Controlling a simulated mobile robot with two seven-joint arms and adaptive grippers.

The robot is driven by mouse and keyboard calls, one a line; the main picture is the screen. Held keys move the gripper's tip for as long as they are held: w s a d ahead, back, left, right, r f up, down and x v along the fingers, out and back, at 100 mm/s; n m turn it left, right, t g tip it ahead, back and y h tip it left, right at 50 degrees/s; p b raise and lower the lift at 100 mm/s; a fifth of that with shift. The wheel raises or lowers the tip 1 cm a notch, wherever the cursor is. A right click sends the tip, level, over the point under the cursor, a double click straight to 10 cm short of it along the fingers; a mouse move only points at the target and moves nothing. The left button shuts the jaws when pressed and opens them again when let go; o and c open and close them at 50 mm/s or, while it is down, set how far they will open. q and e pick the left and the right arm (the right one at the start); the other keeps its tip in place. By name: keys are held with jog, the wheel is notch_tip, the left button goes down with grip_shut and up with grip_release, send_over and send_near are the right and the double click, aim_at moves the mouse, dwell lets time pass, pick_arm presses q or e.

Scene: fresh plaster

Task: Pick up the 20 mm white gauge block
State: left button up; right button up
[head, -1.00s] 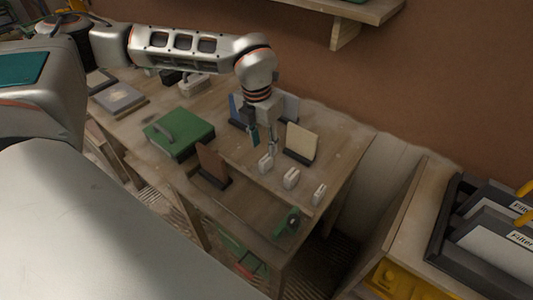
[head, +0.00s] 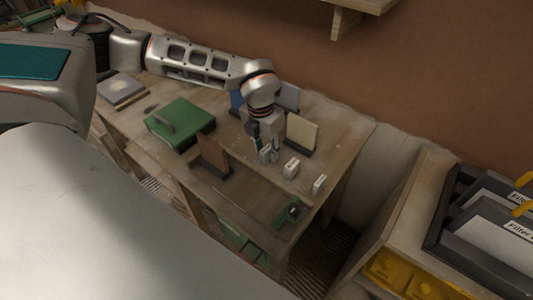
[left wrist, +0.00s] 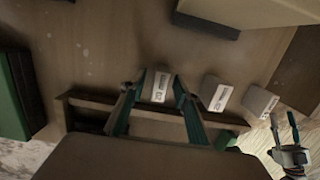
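The 20 mm white gauge block (left wrist: 160,86) stands leftmost of a row of three small pale blocks, its label reading 20 in the left wrist view. In the head view this block (head: 265,156) is partly covered by my left gripper (head: 266,148). My left gripper (left wrist: 158,88) is open in the left wrist view, a teal-lined finger on each side of the block. I cannot tell if either finger touches it. My right gripper (left wrist: 283,128) shows at the right of the left wrist view, open and empty.
The middle block (head: 291,168) and right block (head: 319,184) stand close by. A cream upright plate (head: 302,132) is behind, a brown one (head: 212,153) to the left. A green case (head: 180,123) lies further left on the wooden table (head: 140,104).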

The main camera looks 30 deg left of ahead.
pick_arm(q)
grip_shut()
jog(key=shift+r, duration=0.1)
